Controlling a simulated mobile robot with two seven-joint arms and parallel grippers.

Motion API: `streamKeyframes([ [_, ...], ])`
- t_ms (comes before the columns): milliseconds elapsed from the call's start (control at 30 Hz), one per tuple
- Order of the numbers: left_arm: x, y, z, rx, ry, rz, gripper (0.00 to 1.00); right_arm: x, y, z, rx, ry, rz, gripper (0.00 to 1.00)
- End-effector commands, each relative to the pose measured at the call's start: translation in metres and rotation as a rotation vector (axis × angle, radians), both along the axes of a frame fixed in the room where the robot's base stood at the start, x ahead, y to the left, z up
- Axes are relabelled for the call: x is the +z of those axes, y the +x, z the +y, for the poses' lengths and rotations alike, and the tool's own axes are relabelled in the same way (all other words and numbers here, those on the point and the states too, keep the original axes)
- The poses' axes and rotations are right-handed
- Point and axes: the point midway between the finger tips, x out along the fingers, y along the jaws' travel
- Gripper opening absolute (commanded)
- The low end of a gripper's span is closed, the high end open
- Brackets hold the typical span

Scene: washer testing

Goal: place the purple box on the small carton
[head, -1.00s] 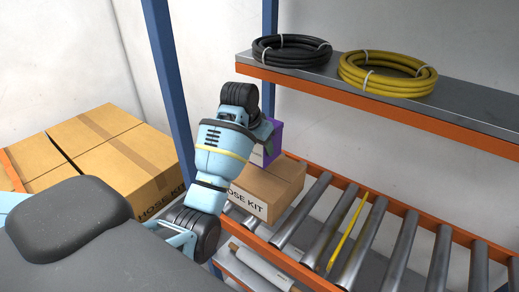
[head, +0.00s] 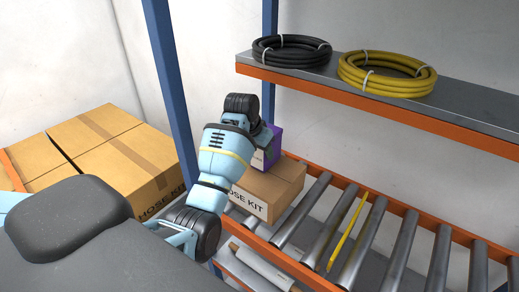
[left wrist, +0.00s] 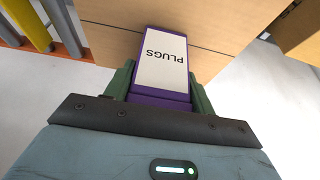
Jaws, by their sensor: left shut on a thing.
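The purple box (head: 273,150) with a white label is at the small carton in the head view, partly hidden by my left arm. In the left wrist view the purple box (left wrist: 163,66) shows its PLUGS label. My left gripper (left wrist: 160,85) is shut on it, with a green finger at each side. The small carton (head: 268,190), marked HOSE KIT, sits on the roller conveyor. The box is over its top at the back; I cannot tell whether it rests on it. The carton (left wrist: 110,45) also shows behind the box in the left wrist view. My right gripper is not in view.
The roller conveyor (head: 318,229) has an orange rail and a yellow strip (head: 347,233) lying on it. A shelf (head: 310,76) above holds a black hose coil (head: 291,50) and a yellow hose coil (head: 387,73). A blue post (head: 168,80) and large cartons (head: 100,150) stand at the left.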

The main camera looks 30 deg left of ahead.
Motion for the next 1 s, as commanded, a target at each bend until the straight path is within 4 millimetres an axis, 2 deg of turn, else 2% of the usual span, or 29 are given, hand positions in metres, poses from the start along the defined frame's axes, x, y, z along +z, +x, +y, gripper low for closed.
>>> streamKeyframes([
  [167,-0.001,0.000,0.000,0.000,0.001,-0.003,0.19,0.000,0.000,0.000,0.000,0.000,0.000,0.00],
  [200,-0.003,0.000,0.000,0.000,0.000,0.000,0.56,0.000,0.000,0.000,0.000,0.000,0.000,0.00],
  [367,-0.003,0.000,0.000,0.000,0.000,0.000,0.76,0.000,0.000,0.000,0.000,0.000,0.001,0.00],
  [633,-0.002,0.000,0.000,0.000,0.000,0.000,0.76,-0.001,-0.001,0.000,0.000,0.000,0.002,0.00],
  [767,0.004,-0.001,0.001,0.000,0.001,-0.002,0.76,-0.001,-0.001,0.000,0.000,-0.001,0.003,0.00],
  [867,0.016,-0.006,0.001,0.000,0.002,-0.003,0.76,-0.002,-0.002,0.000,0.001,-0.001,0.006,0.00],
  [1000,0.042,-0.016,0.002,0.001,0.002,-0.005,0.76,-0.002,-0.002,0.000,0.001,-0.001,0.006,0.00],
])
